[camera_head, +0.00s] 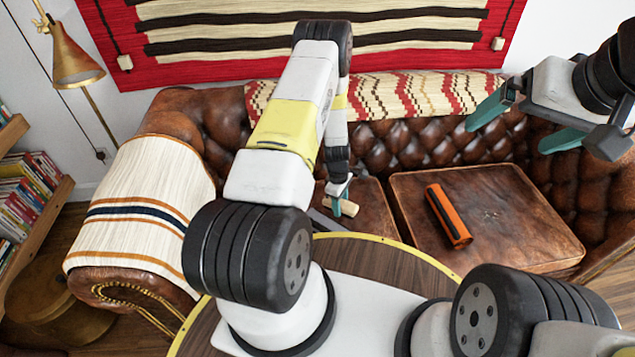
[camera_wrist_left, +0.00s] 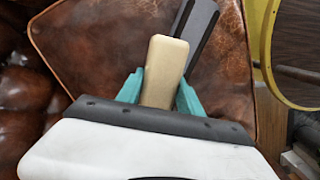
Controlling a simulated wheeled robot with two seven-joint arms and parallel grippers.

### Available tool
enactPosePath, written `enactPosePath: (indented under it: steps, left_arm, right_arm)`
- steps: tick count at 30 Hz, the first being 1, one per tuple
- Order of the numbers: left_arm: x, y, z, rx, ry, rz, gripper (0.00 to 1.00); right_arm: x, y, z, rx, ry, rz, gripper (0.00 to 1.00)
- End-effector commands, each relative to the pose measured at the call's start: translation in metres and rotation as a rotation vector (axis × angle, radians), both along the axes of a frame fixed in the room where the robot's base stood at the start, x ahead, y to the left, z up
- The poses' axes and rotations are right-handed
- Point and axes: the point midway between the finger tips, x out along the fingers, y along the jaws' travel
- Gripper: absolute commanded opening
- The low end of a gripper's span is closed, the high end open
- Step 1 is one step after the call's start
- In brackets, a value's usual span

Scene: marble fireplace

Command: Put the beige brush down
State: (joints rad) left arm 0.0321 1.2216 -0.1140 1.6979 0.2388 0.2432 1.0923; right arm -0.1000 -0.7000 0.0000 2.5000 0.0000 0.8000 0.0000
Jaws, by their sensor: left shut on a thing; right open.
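The beige brush (camera_head: 345,207) is a small pale block between the teal fingers of my left gripper (camera_head: 338,198). In the left wrist view the beige brush (camera_wrist_left: 164,68) points away from the fingers, over the brown leather seat cushion (camera_wrist_left: 95,45). My left gripper (camera_wrist_left: 160,88) is shut on it. I cannot tell whether the brush touches the cushion. A flat dark grey object (camera_wrist_left: 200,30) lies just beyond and beside the brush; it also shows in the head view (camera_head: 326,221). My right gripper (camera_head: 522,120) is open and empty above the sofa's right part.
An orange and black object (camera_head: 448,216) lies on the right seat cushion (camera_head: 520,215). A round wooden table with a yellow rim (camera_head: 400,262) stands before the sofa. A striped throw (camera_head: 140,210) covers the left armrest. The right cushion has free room around the orange object.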

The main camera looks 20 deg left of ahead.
Motion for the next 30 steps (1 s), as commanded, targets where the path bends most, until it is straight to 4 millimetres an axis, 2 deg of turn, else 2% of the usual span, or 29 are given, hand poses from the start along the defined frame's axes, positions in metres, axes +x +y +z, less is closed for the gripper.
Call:
enactPosePath:
  steps: [3, 7, 21, 30]
  left_arm:
    - [0.008, 0.002, -0.018, -0.006, 0.004, 0.168, 0.0]
    - [0.015, 0.014, -0.025, -0.008, 0.003, 0.239, 0.0]
    - [0.052, 0.125, -0.035, -0.009, 0.002, 0.238, 0.0]
    - [0.061, 0.155, -0.038, -0.008, 0.003, 0.235, 0.0]
  right_arm:
    - [0.0, 0.0, 0.0, 0.0, 0.0, 0.0, 0.99]
    - [0.0, 0.0, 0.0, 0.0, 0.0, 0.0, 0.99]
    - [0.0, 0.0, 0.0, 0.0, 0.0, 0.0, 0.99]
    - [0.0, 0.0, 0.0, 0.0, 0.0, 0.0, 0.99]
